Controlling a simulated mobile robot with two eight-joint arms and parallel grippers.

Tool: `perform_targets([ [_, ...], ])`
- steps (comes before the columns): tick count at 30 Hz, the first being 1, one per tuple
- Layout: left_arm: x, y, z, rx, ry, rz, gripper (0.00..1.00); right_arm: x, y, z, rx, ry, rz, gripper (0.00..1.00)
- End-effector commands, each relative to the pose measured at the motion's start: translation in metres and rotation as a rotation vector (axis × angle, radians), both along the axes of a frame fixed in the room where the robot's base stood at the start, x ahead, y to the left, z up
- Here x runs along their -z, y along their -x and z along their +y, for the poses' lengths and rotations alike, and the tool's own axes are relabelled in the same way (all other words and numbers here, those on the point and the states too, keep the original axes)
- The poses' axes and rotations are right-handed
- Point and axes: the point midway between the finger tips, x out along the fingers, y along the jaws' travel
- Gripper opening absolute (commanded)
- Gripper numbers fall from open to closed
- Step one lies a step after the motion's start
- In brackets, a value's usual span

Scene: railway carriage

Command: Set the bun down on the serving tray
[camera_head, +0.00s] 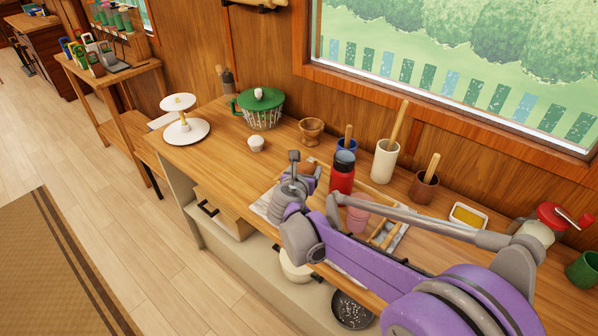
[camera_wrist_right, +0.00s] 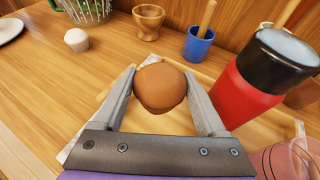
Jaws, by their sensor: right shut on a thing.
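The brown round bun (camera_wrist_right: 160,86) is pinched between the two grey fingers of my right gripper (camera_wrist_right: 160,95) in the right wrist view. In the head view the bun (camera_head: 309,168) is partly hidden by my right gripper (camera_head: 303,175), which is over the counter left of the red bottle. A pale, marbled flat piece (camera_head: 262,207) lies below the gripper, largely hidden by my arm; I cannot tell whether it is the serving tray. The height of the bun above it is unclear. My left gripper is not in view.
A red bottle (camera_head: 342,172) with a black top stands close right of the bun. A pink cup (camera_head: 358,214) is near my arm. A small white round item (camera_head: 256,144), a wooden mortar (camera_head: 311,130) and a blue cup (camera_head: 346,147) stand behind. The left counter has free room.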

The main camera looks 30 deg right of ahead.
Motion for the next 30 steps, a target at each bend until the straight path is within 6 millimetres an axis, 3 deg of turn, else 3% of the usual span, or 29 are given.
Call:
perform_targets([
  [14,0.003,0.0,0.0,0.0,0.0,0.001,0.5,0.002,0.0,0.0,0.0,0.001,0.001,0.19],
  [30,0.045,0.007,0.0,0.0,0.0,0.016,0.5,0.054,0.0,0.0,-0.001,0.001,0.002,0.19],
])
